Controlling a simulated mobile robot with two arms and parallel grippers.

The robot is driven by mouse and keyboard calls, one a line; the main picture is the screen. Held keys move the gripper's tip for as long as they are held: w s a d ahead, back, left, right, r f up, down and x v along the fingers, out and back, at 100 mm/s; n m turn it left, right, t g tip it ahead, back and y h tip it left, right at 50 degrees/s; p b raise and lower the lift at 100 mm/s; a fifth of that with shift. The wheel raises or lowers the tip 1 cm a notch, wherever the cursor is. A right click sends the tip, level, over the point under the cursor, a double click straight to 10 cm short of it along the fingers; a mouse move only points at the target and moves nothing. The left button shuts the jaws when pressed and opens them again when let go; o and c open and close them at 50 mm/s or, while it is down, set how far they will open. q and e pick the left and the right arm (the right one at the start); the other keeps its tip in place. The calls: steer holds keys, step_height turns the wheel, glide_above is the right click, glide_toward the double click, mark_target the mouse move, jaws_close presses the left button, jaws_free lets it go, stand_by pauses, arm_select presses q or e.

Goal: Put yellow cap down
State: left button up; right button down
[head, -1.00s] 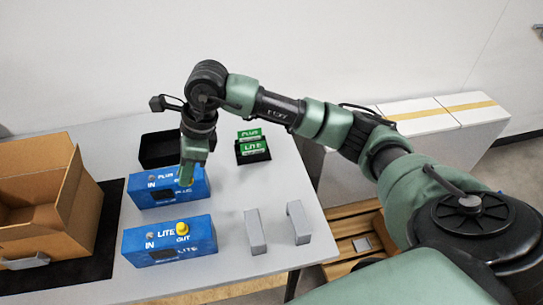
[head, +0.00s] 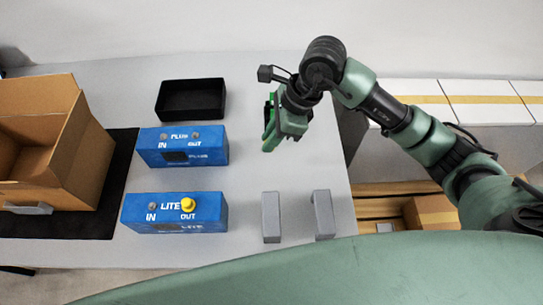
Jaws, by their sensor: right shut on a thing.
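My right gripper (head: 270,145) hangs over the table to the right of the blue PLUS box (head: 181,152). Its jaws are shut on the yellow cap, which the fingers hide now. The OUT port of the PLUS box is bare. Another yellow cap (head: 188,205) sits on the OUT port of the blue LITE box (head: 175,213). My left gripper is not in view.
A black tray (head: 191,99) stands behind the PLUS box. Two grey blocks (head: 271,217) and (head: 323,214) stand at the front right. A cardboard box (head: 40,140) is at the left. The table (head: 245,190) is clear between the blue boxes and the grey blocks.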

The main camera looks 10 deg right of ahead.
glide_above(265, 167)
steer(key=d, duration=0.1)
steer(key=f, duration=0.5)
steer(key=shift+s+d+f, duration=0.15)
steer(key=shift+s+f, duration=0.1)
steer(key=shift+f, duration=0.05)
step_height(265, 167, down, 4)
steer(key=shift+p, duration=0.55)
steer(key=shift+f, duration=0.2)
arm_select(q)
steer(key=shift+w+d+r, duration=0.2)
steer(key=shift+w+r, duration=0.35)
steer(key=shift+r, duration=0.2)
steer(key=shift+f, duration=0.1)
arm_select(e)
steer(key=shift+f, duration=0.1)
steer(key=shift+f+b, duration=0.15)
steer(key=shift+b, duration=0.15)
steer(key=c, duration=1.3)
jaws_free()
steer(key=shift+c, duration=0.2)
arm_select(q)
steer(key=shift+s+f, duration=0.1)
arm_select(e)
steer(key=shift+r, duration=0.2)
